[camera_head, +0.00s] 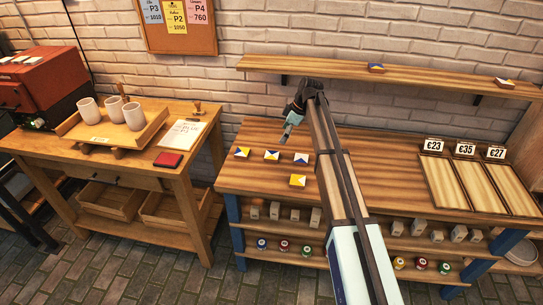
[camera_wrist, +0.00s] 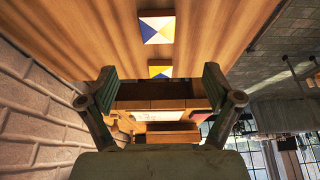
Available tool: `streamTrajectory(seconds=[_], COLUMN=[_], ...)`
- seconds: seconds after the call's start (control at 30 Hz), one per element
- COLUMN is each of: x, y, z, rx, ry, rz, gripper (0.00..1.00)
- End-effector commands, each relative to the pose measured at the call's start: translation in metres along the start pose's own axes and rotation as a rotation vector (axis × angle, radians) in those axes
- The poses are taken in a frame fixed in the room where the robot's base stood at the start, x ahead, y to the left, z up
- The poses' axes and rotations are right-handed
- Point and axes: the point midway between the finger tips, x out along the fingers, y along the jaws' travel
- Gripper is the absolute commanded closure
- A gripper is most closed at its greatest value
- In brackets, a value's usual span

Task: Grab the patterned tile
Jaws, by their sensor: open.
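Several small patterned tiles with blue, white, yellow and orange parts lie on the wooden table (camera_head: 325,140). Three form a row: a left tile (camera_head: 242,152), a middle tile (camera_head: 272,155) and a right tile (camera_head: 302,159). A fourth tile (camera_head: 298,181) lies nearer the front. My gripper (camera_head: 288,132) is above the back of the table, behind the row. In the wrist view my gripper (camera_wrist: 158,85) is open, with nothing between its fingers. Two tiles show beyond the fingers there, a nearer-centre tile (camera_wrist: 160,71) and an upper tile (camera_wrist: 157,29). Which tile is meant cannot be told.
A wall shelf (camera_head: 430,78) above the table holds two more tiles, a left one (camera_head: 376,67) and a right one (camera_head: 505,82). Priced trays (camera_head: 485,187) lie at the right. A side table (camera_head: 110,150) with cups stands left. The brick wall is close behind my gripper.

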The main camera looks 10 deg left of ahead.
Motion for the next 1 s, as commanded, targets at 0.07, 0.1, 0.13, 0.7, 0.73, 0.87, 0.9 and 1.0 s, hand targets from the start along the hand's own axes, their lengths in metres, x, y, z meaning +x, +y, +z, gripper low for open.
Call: streamTrajectory(seconds=[0.07, 0.1, 0.13, 0.7, 0.73, 0.87, 0.9, 1.0], x=[0.015, 0.022, 0.028, 0.079, 0.082, 0.097, 0.102, 0.116], y=[0.000, -0.001, 0.000, 0.001, 0.002, 0.004, 0.004, 0.004], z=[-0.001, -0.001, -0.001, -0.001, -0.001, -0.002, -0.002, -0.002], rx=[0.001, 0.000, 0.000, 0.002, 0.002, 0.002, 0.001, 0.001], ry=[-0.001, -0.001, -0.001, -0.001, -0.001, -0.001, -0.001, -0.001], rz=[-0.002, -0.003, -0.002, -0.001, -0.001, -0.002, -0.002, -0.002], gripper=[0.10, 0.10, 0.10, 0.10, 0.10, 0.10, 0.10, 0.10])
